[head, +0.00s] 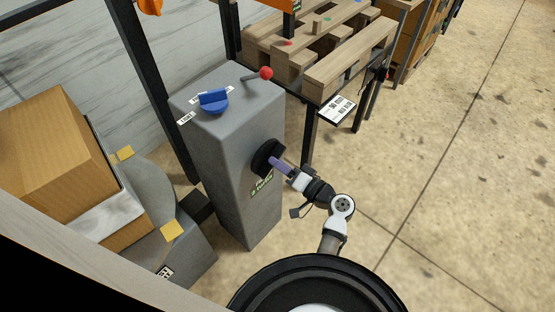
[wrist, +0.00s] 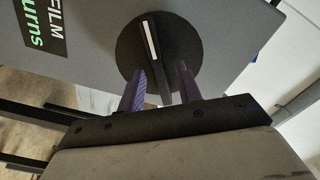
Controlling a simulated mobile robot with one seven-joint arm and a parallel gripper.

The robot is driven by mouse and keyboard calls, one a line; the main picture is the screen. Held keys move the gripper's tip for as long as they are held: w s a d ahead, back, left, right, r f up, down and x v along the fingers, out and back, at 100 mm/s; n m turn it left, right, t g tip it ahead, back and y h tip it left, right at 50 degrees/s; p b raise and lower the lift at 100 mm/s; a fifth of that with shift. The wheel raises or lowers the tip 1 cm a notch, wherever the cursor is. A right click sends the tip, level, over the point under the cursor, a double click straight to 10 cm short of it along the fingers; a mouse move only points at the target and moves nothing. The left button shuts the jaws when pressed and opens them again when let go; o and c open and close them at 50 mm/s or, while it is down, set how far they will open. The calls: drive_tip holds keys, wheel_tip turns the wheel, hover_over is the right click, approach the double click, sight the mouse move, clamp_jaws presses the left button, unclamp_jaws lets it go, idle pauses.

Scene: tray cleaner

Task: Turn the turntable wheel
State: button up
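A black round wheel (head: 265,156) is mounted on the side of a grey pedestal (head: 222,165), next to a "turns" label. In the wrist view the wheel (wrist: 186,40) has a raised black ridge with a white pointer line. My gripper (head: 279,162) reaches the wheel from the right. In the wrist view its two purple fingers (wrist: 159,76) stand apart, one on each side of the ridge, with visible gaps. The gripper is open and holds nothing. Whether the fingertips touch the wheel's face cannot be told.
The pedestal top has a blue knob (head: 213,101) and a red-balled lever (head: 266,73). A cardboard box (head: 55,140) sits on the grey turntable (head: 151,187) at left. A rack with wooden pallets (head: 345,65) stands behind. The floor at right (head: 460,170) is clear.

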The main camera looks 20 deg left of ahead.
drive_tip(key=shift+w+a, duration=0.25)
drive_tip(key=shift+a, duration=0.35)
clamp_jaws()
drive_tip(key=shift+m, duration=0.5)
unclamp_jaws()
drive_tip(key=shift+d, duration=0.1)
